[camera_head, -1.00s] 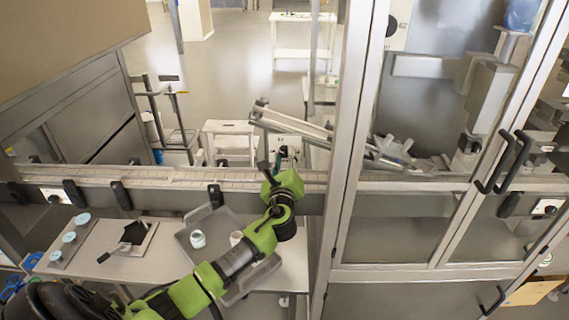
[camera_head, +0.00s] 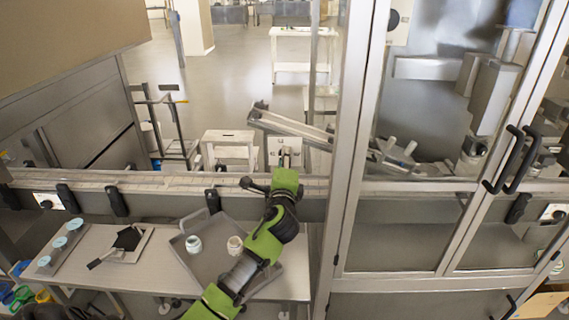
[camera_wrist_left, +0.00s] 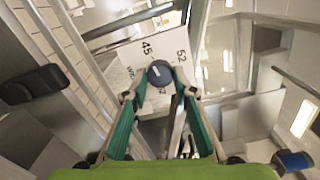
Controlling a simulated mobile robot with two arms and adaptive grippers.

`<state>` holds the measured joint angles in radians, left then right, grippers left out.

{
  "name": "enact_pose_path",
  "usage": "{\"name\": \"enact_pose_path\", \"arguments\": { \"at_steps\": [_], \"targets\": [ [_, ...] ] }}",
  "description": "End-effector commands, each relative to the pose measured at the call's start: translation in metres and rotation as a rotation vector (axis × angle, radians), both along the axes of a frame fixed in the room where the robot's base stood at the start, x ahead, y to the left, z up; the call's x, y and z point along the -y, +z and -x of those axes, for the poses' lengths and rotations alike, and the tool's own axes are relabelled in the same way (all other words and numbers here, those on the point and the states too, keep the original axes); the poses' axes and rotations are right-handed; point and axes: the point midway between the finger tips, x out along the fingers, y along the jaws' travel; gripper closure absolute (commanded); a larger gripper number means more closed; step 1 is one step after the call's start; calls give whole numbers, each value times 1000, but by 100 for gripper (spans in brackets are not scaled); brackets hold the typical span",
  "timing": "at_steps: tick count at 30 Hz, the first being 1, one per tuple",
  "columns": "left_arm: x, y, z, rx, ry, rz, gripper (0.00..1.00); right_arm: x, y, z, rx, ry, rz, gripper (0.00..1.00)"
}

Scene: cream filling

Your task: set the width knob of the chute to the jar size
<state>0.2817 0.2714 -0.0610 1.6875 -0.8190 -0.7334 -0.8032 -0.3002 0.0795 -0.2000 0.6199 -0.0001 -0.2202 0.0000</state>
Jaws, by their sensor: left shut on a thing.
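The width knob (camera_wrist_left: 161,72) is a round, dark blue-grey cap on a white dial plate (camera_wrist_left: 128,60) in the left wrist view. The numbers 45 and 52 and part of a label show on the plate; a lower number is partly hidden. My left gripper (camera_wrist_left: 160,92) is shut on the knob, with a fingertip at each side. The knob's exact setting is hard to read. In the head view the plate (camera_head: 274,150) stands behind the rail, and my left gripper (camera_head: 286,166) hides the knob. The chute (camera_head: 290,125) slopes down to the right above it. My right gripper is not in view.
Two small jars (camera_head: 194,245) (camera_head: 235,245) stand in a grey tray (camera_head: 181,247) on the near table. A strip with several blue-topped pots (camera_head: 60,242) and a black tool on a board (camera_head: 129,239) lie to the left. A metal frame post (camera_head: 348,170) rises close right of my arm.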

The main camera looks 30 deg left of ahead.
Motion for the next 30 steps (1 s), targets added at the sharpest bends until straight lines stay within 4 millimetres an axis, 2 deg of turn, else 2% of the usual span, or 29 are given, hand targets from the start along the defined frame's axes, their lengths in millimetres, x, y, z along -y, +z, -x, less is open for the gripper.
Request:
{"name": "enact_pose_path", "arguments": {
  "at_steps": [18,19,21,30],
  "targets": [
    [0,-2,0,19,2,39,96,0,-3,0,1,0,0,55],
    [0,-2,0,19,2,39,69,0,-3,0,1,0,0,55],
    [0,-2,0,20,2,38,57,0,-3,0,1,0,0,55],
    [0,-1,0,20,0,37,57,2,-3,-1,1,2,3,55]
  ]
}}
